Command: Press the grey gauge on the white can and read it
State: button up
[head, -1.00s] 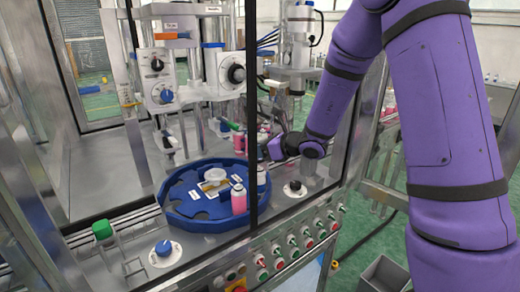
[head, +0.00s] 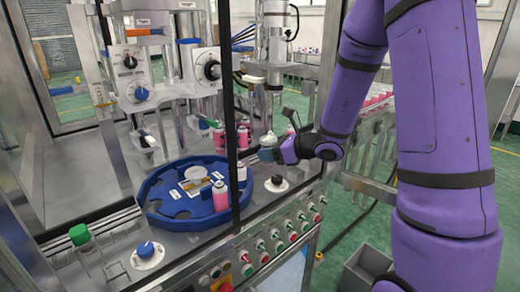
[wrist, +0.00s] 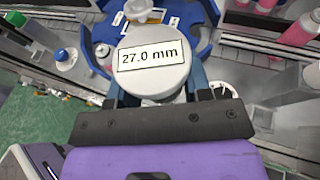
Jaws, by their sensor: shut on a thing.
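The grey gauge (wrist: 151,78) fills the middle of the wrist view, its round face up, with a white label reading "27.0 mm". My gripper (wrist: 156,88) is shut on it, one dark finger on each side. In the head view the gauge (head: 268,147) shows as a small grey-blue shape at the tip of my gripper (head: 283,150), out over the right side of the machine. A can with a white upper part (head: 241,171) stands at the right of the blue turntable, apart from the gauge in the picture. Whatever is under the gauge is hidden.
A dark post (head: 230,110) stands in front. A black knob (head: 277,181) lies below my gripper.

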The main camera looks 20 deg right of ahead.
jog(key=s+d, duration=0.4)
jog(key=s, duration=0.1)
jog(key=shift+s+d, duration=0.25)
jog(key=shift+d, duration=0.05)
dwell(0.4)
jog(key=w+a+f+m+t+h, duration=0.1)
jog(key=w+a+f+m+h, duration=0.1)
jog(key=w, duration=0.6)
jog(key=w+a+f+m+t+h, duration=0.1)
jog(key=w+a+f+m+h, duration=0.1)
jog(key=w, duration=0.6)
jog(key=shift+w+f+m+t+h, duration=0.15)
jog(key=shift+f+m+t+h, duration=0.15)
jog(key=shift+f+h, duration=0.3)
jog(key=shift+a+f, duration=0.1)
